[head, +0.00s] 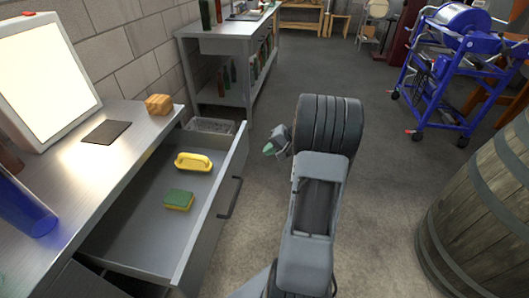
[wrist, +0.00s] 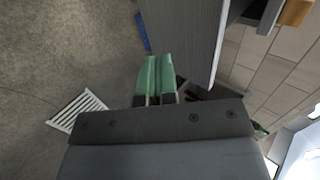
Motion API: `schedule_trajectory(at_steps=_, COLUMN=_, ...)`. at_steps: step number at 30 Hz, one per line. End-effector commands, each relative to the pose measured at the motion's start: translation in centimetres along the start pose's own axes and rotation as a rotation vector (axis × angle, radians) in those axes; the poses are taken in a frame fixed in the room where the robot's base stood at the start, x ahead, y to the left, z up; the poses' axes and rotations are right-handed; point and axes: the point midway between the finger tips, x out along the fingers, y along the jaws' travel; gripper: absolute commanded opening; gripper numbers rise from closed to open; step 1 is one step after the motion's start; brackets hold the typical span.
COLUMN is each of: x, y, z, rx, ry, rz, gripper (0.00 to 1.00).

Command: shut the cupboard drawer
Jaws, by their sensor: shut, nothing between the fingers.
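The cupboard drawer (head: 140,240) is pulled well out from under the metal worktop at the left of the head view. Its grey front has a dark bar handle (head: 230,198). A yellow-handled brush or scrubber (head: 193,162) and a yellow-green sponge (head: 179,200) lie inside it. My gripper (head: 268,150) is beyond the drawer's front to the right, past its far corner and apart from the handle. In the wrist view its green fingers (wrist: 156,76) are together, with nothing between them. A grey panel (wrist: 190,35) beside them there may be part of the drawer; I cannot tell.
The worktop (head: 120,135) holds a lit panel (head: 40,80), a dark mat (head: 106,132), a tan block (head: 158,104) and a blue cylinder (head: 22,205). A barrel (head: 490,210) stands right, a blue machine (head: 450,65) behind. The floor (head: 385,175) between is clear.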

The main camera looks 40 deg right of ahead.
Motion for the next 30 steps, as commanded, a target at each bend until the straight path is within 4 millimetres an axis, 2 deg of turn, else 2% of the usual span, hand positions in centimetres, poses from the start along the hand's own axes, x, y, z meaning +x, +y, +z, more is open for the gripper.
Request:
schedule_trajectory(at_steps=3, x=2.5, y=0.1, z=0.1, rx=-0.001, ry=-0.006, rz=0.001, gripper=0.0)
schedule_trajectory(at_steps=12, x=7.9, y=0.1, z=0.1, rx=-0.001, ry=-0.005, rz=0.003, gripper=0.0)
schedule_trajectory(at_steps=19, x=9.6, y=-2.0, z=0.1, rx=-0.002, ry=-0.003, rz=0.002, gripper=0.0)
schedule_trajectory(at_steps=30, x=10.4, y=-2.8, z=0.1, rx=-0.001, ry=-0.001, rz=0.003, gripper=0.0)
